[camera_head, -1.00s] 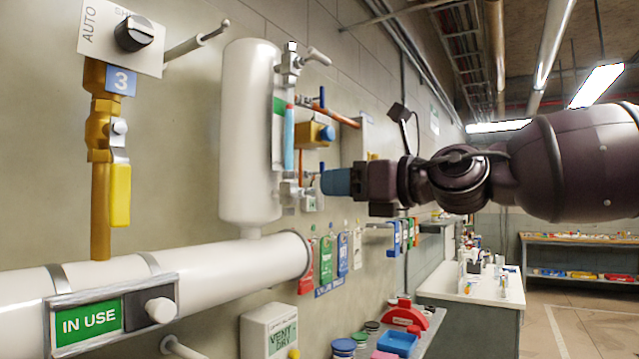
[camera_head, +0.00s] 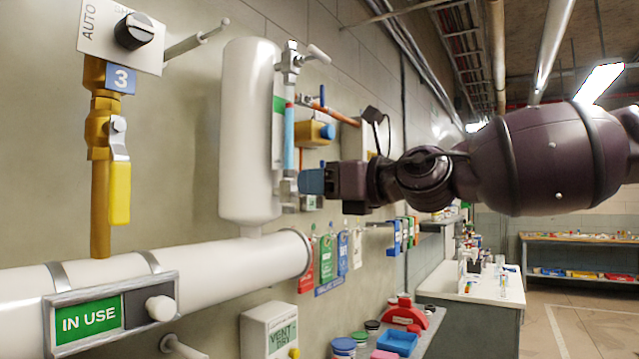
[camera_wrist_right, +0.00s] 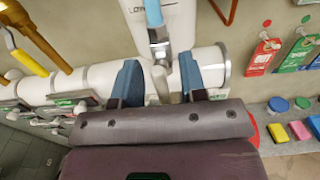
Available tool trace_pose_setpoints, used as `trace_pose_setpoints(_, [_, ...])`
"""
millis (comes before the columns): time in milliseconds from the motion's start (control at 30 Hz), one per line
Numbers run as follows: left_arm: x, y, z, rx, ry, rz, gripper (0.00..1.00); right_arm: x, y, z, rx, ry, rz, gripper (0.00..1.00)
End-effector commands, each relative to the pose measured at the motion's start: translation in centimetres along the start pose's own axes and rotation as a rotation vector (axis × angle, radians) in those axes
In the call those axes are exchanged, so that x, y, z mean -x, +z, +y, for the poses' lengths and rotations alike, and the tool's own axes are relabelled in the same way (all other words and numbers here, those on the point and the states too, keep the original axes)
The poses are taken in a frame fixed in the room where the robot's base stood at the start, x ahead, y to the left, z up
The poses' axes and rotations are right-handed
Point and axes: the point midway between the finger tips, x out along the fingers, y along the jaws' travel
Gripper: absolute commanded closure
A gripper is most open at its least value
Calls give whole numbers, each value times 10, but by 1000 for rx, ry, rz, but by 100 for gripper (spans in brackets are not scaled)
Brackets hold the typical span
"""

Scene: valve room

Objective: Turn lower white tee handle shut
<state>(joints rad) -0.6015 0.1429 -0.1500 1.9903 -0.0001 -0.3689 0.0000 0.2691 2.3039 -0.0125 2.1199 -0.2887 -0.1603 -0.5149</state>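A white vertical tank (camera_head: 248,140) carries a sight glass with a light-blue column (camera_head: 288,138) on its right side. The upper white tee handle (camera_head: 318,54) sticks out at the top fitting. The lower metal fitting (camera_head: 288,192) is at the foot of the column, and its handle is hidden behind my right gripper (camera_head: 311,182) in the head view. In the right wrist view, the lower white tee handle (camera_wrist_right: 160,82) shows between the two blue fingertips of my right gripper (camera_wrist_right: 159,78). The fingers are spread, with gaps beside the handle. My left gripper is not in view.
A large white pipe (camera_head: 210,268) runs below the tank. A yellow lever (camera_head: 119,193) hangs at the left. Coloured tags (camera_head: 327,252) hang right of the pipe end. An orange pipe and blue-knobbed valve (camera_head: 327,132) sit close above my gripper.

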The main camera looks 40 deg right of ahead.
Motion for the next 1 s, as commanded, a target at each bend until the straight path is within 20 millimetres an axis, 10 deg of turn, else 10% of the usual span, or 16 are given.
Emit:
trace_pose_setpoints(267, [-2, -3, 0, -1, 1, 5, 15, 0, 0, 0, 0, 0, 0, 61])
trace_pose_setpoints(533, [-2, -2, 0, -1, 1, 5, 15, 0, 0, 0, 0, 0, 0, 100])
trace_pose_setpoints(1000, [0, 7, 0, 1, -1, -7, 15, 0, 0, -1, -89, 1, 0, 100])
